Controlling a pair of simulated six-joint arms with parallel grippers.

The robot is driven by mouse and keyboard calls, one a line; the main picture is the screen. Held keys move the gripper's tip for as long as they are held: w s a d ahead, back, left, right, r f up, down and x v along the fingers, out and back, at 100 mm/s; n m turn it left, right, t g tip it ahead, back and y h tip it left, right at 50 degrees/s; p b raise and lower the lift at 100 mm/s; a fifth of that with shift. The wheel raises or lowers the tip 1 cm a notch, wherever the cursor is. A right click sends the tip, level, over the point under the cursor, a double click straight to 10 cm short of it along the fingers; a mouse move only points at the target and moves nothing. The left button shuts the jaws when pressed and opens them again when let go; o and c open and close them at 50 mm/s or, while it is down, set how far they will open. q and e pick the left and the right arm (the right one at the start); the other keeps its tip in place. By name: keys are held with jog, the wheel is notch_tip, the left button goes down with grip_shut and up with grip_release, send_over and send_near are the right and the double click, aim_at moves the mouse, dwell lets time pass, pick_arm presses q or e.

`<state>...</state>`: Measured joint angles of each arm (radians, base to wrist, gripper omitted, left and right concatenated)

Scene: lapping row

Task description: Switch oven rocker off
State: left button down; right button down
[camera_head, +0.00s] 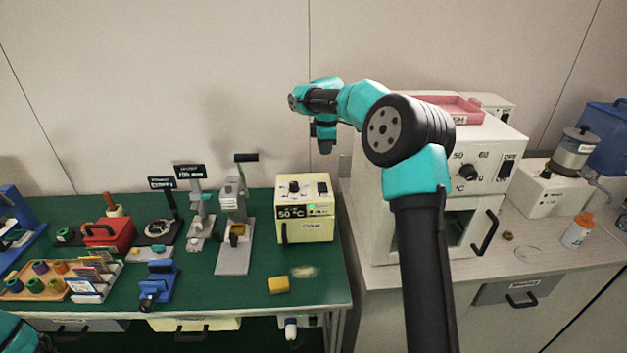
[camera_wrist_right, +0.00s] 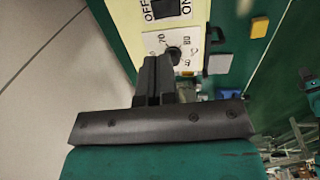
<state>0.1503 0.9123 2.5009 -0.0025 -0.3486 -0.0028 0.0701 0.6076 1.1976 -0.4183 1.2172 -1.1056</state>
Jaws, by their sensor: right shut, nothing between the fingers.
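A cream oven box (camera_head: 318,229) with a 50 °C label, a dial and a green light stands at the right end of the green bench. Its dark rocker (camera_head: 323,188) is at the upper right of its front. In the right wrist view the rocker (camera_wrist_right: 166,9) is cut by the top edge, between OFF and ON; which side is pressed I cannot tell. The dial (camera_wrist_right: 174,53) shows below it. My right gripper (camera_head: 326,148) is shut and empty, above the cream box; its fingers (camera_wrist_right: 152,64) appear near the dial in the wrist view. My left gripper is out of view.
A large white oven (camera_head: 477,206) with its own dial and dark rocker (camera_head: 507,169) stands right of the cream box, partly behind my right arm. A yellow block (camera_head: 279,285) lies on the bench in front. A hand press (camera_head: 234,207) stands left of the cream box.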

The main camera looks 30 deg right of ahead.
aim_at(324, 184)
jog(key=shift+w+d+r, duration=0.15)
jog(key=shift+r, duration=0.15)
jog(key=shift+f, duration=0.1)
jog(key=f, duration=0.4)
jog(key=w+f, duration=0.1)
jog(key=f, duration=0.8)
jog(key=shift+w+d+f, duration=0.25)
jog(key=shift+d+f, duration=0.05)
jog(key=shift+f, duration=0.1)
